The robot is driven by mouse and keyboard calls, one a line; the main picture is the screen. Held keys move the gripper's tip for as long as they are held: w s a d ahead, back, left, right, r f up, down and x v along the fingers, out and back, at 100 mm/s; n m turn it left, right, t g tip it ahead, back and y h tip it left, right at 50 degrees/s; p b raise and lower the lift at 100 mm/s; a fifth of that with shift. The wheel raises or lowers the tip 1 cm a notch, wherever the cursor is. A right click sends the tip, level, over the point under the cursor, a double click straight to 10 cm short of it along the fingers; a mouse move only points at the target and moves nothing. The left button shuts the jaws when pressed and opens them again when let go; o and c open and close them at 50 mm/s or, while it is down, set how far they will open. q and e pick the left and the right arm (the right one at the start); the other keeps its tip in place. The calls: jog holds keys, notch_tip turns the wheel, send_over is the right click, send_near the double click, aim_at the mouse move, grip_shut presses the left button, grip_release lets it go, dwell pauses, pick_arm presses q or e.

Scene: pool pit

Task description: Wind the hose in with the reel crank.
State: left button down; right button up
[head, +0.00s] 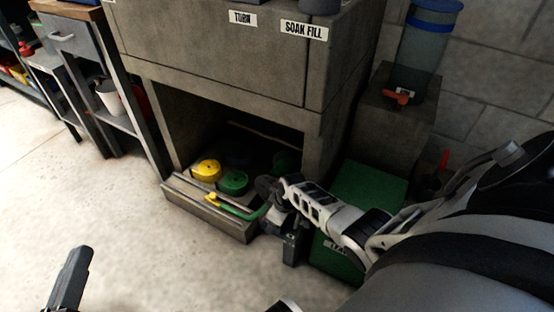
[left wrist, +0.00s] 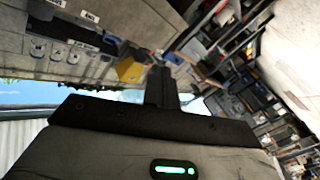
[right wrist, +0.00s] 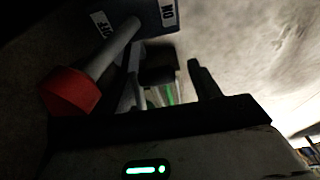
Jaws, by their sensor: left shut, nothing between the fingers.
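I cannot make out the reel or its crank for certain. A green hose piece with a yellow fitting (head: 213,198) lies along the front ledge of the concrete pit (head: 205,212). My right gripper (head: 283,232) is just right of that ledge, pointing down; its fingers stand apart in the right wrist view (right wrist: 168,82), with a dim green-striped thing beyond them. A red-ended grey lever (right wrist: 75,88) is close by on the left of that view. My left gripper (head: 72,278) is shut and empty over the floor at lower left; it also shows in the left wrist view (left wrist: 161,88).
Yellow (head: 205,170) and green (head: 233,182) round lids sit inside the pit. A green box (head: 368,188) stands behind my right arm. A plate marked ON and OFF (right wrist: 150,18) is by the lever. A cart (head: 90,60) is at left; the floor at lower left is clear.

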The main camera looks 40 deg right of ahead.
jog(key=shift+d, duration=0.15)
jog(key=shift+r, duration=0.15)
pick_arm(q)
jog(key=shift+s+a+f+m+g+y+p, duration=0.15)
jog(key=shift+a+f+m+g+y+p, duration=0.3)
jog(key=shift+p, duration=0.95)
jog(key=shift+s+a+f+m+g+y+p, duration=0.2)
jog(key=shift+f+g+y+p, duration=0.45)
jog(key=shift+p, duration=0.8)
jog(key=shift+s+a+f+m+g+y+p, duration=0.25)
jog(key=shift+f+y+p, duration=0.35)
jog(key=shift+p, duration=0.8)
pick_arm(e)
jog(key=v, duration=1.1)
jog(key=shift+r, duration=0.35)
pick_arm(q)
jog(key=shift+w+f, duration=0.1)
pick_arm(e)
jog(key=shift+s, duration=0.1)
